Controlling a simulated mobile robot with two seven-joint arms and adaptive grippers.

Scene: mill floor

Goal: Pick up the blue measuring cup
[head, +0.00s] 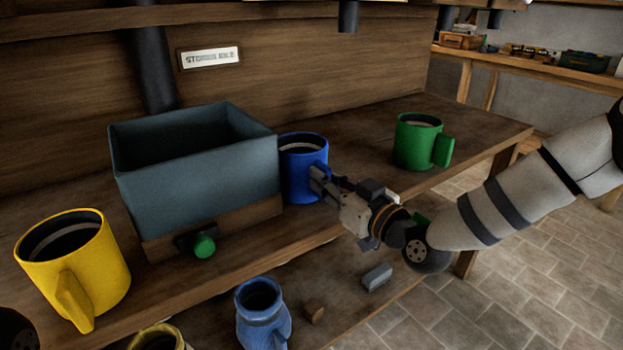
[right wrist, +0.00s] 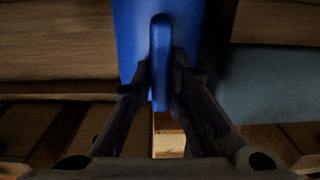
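The blue measuring cup (head: 303,172) stands upright on the wooden bench, just right of the grey-blue bin. My right gripper (head: 318,184) reaches in from the right to the cup's handle side. In the right wrist view, the cup's handle (right wrist: 160,50) lies between the two fingertips (right wrist: 161,84). The fingers are close against both sides of it and look shut on it. The cup still appears to rest on the bench. My left gripper is not in view.
The grey-blue bin (head: 200,172) is close beside the cup. A green cup (head: 418,143) stands to the right and a yellow cup (head: 75,262) to the left. A lighter blue jug (head: 262,318) and a grey block (head: 377,276) are on the lower shelf.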

